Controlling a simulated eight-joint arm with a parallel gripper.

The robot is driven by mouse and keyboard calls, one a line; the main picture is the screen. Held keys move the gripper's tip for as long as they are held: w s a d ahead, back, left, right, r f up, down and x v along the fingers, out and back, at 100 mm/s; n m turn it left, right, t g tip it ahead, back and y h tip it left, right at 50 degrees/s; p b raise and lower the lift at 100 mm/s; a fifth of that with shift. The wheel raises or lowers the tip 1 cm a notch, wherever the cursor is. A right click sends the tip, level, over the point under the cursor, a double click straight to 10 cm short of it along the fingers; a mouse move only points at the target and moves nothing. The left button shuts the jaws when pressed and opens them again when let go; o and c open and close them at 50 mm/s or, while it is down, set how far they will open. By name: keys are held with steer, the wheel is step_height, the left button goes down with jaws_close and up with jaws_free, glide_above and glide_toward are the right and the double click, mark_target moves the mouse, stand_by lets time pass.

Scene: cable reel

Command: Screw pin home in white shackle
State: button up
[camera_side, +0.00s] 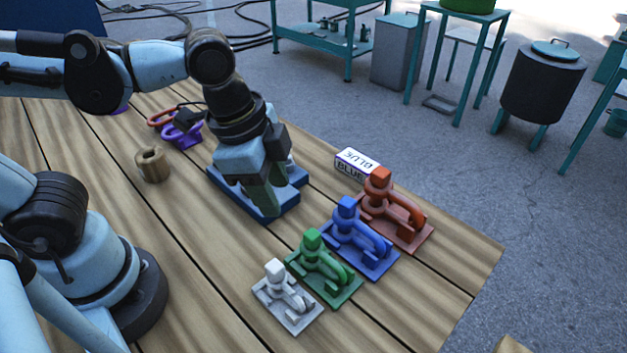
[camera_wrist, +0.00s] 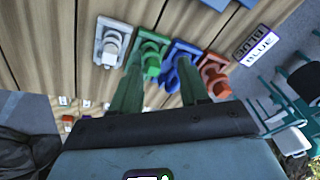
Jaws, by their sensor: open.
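The white shackle (camera_side: 292,302) lies on its white base plate at the near end of a row of coloured shackles. It has an upright block-headed white pin (camera_side: 274,268) at its back left; how deep the pin sits cannot be told. The white shackle also shows at the upper left in the wrist view (camera_wrist: 111,43). My gripper (camera_side: 262,198) points down over a blue tray (camera_side: 285,212), behind and left of the row, apart from the white shackle.
Green (camera_side: 328,277), blue (camera_side: 363,248) and red (camera_side: 405,222) shackles stand in line beyond the white one. A sign reading BLUE (camera_side: 357,163) stands behind them. A wooden ring (camera_side: 151,165) and a purple shackle (camera_side: 184,132) lie at left. Bare planks lie left of the white shackle.

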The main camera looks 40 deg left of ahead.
steer(key=s+d+m+g, duration=0.1)
steer(key=m, duration=0.1)
steer(key=s+d+m, duration=0.2)
steer(key=s+d+m+g+y, duration=0.1)
steer(key=d+m, duration=0.1)
steer(key=shift+s+d+r+m+g, duration=0.1)
steer(key=shift+s+r+m+g, duration=0.2)
steer(key=shift+s+m, duration=0.1)
steer(key=shift+d+f, duration=0.1)
step_height(320, 180, down, 4)
steer(key=shift+r, duration=0.15)
steer(key=n, duration=2.7)
steer(key=shift+n, duration=0.4)
steer(key=n, duration=0.8)
